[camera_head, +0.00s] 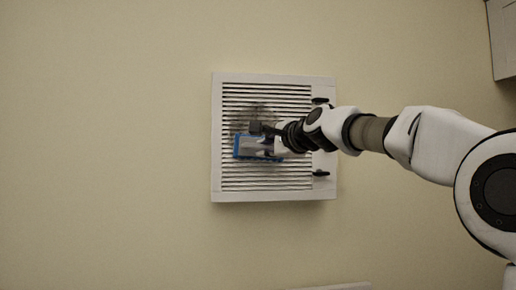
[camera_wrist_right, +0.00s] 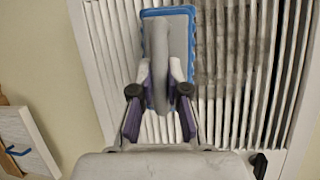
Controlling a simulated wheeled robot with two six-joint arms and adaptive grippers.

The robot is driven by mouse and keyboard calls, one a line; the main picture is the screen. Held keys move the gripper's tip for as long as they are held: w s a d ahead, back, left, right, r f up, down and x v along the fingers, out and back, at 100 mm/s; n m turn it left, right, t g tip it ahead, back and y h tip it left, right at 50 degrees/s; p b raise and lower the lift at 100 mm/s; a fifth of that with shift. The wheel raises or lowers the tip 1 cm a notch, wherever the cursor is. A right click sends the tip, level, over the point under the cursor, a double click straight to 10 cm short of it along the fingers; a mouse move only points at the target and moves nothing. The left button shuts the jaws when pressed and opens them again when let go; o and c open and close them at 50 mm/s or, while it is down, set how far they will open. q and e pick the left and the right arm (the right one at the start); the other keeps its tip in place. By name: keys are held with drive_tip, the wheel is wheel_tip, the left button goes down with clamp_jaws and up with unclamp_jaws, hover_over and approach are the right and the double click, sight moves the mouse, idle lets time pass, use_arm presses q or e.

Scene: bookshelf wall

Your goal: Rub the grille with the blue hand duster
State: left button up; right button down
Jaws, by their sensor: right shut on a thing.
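The white slatted grille (camera_head: 230,181) is set on the wall in the head view, with a dark smudge on its slats (camera_head: 262,112); grille and smudge also show in the right wrist view (camera_wrist_right: 236,60). My right gripper (camera_wrist_right: 160,92) is shut on the grey handle of the blue hand duster (camera_wrist_right: 182,13). The duster lies over the slats, and its blue edge shows in the head view (camera_head: 237,146), just below and left of the smudge. I cannot tell whether it presses on the slats. My left gripper is not in view.
Two black latches (camera_head: 320,173) sit on the grille's right side, close to my right arm. A white panel (camera_head: 505,38) is at the upper right and a pale edge (camera_head: 345,287) at the bottom. The wall left of the grille is bare.

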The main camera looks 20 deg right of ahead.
drive_tip(key=shift+s+d+r, duration=0.85)
drive_tip(key=shift+d+r, duration=0.7)
drive_tip(key=shift+d, duration=1.45)
drive_tip(key=w+a+r, duration=0.2)
drive_tip(key=a, duration=0.5)
drive_tip(key=w+a+r, duration=0.1)
drive_tip(key=w+a, duration=0.1)
drive_tip(key=a, duration=0.5)
drive_tip(key=shift+s+d+r, duration=0.8)
drive_tip(key=shift+s+d, duration=0.2)
drive_tip(key=shift+d, duration=2.55)
drive_tip(key=shift+s+d+r, duration=0.75)
drive_tip(key=shift+s+d, duration=0.25)
drive_tip(key=shift+d, duration=2.55)
drive_tip(key=shift+w+a, duration=0.55)
drive_tip(key=shift+a, duration=1.3)
drive_tip(key=shift+w+a, duration=0.5)
drive_tip(key=shift+a, duration=1.4)
drive_tip(key=shift+w+a, duration=0.55)
drive_tip(key=shift+a, duration=1.3)
